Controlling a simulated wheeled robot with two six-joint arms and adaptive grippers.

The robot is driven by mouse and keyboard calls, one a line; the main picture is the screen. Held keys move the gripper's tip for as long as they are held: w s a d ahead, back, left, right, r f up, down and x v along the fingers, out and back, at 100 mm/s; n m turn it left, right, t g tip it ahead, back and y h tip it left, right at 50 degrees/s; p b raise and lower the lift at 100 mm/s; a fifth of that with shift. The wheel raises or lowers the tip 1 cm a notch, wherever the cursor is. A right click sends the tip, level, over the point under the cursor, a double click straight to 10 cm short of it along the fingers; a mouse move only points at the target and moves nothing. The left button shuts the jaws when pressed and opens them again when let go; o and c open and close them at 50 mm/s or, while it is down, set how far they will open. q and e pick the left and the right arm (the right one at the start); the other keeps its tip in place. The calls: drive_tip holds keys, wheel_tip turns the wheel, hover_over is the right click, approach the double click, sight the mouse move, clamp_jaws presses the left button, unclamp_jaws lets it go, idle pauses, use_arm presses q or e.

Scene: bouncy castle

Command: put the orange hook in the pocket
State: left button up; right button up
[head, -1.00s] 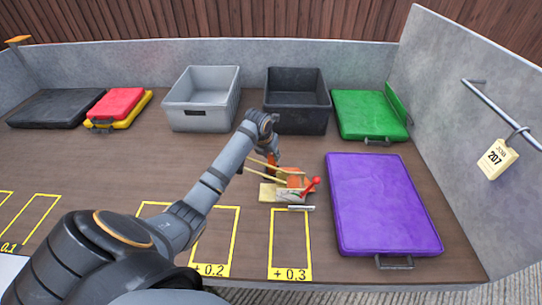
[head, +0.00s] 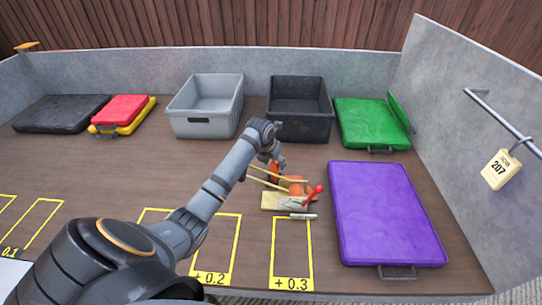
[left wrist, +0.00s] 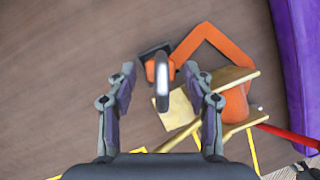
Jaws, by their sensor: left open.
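An orange bent bar (left wrist: 228,45), which looks like the hook, lies on the brown table in the left wrist view. An orange part with a black base and an upright grey handle (left wrist: 161,80) sits beside its lower left end; whether they are joined I cannot tell. My left gripper (left wrist: 159,70) is open, its fingers on either side of the grey handle and apart from it. In the head view my left gripper (head: 272,166) is above the orange piece and hides part of it. I cannot make out the pocket. My right gripper is out of view.
A pale board (head: 285,203) with yellow strips, an orange block and a red-knobbed lever (head: 312,195) lies close by. A purple case (head: 385,212) is to the right. Grey (head: 206,128) and black bins (head: 300,127) stand behind. The table's left middle is clear.

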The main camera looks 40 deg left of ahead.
use_arm(q)
drive_tip(key=p+v, duration=0.2)
drive_tip(key=v, duration=1)
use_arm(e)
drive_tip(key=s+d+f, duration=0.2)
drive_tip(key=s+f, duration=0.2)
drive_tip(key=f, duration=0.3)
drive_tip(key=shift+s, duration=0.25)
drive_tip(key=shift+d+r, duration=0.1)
